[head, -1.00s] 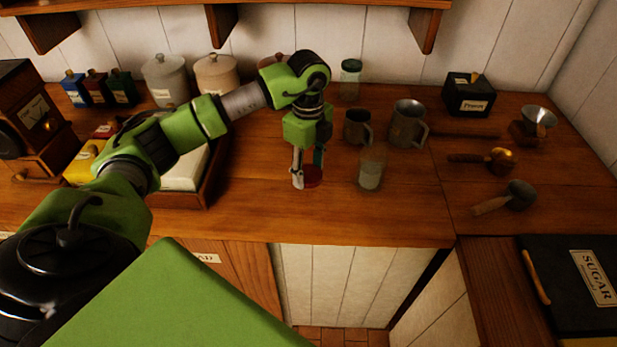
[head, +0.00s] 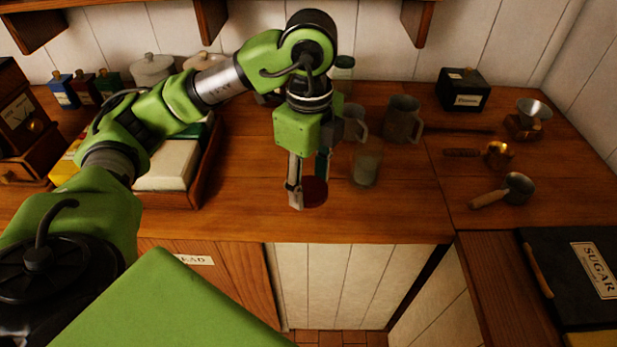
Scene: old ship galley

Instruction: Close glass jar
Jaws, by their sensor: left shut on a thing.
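My left gripper (head: 308,190) points down above the front of the wooden counter and is shut on a dark red round lid (head: 315,192), held between its fingers. An open glass jar (head: 367,163) with pale contents low inside stands upright on the counter, to the right of the gripper and apart from it. Another glass jar with a green lid (head: 344,62) stands at the back, partly hidden behind my arm. My right gripper is not in view.
Two metal mugs, one (head: 402,120) clear and one (head: 353,122) partly hidden, stand behind the open jar. A black box (head: 464,90), a ladle (head: 516,187) and a scoop (head: 497,153) lie to the right. A wooden tray (head: 207,172) is left. Bare counter (head: 400,215) lies in front.

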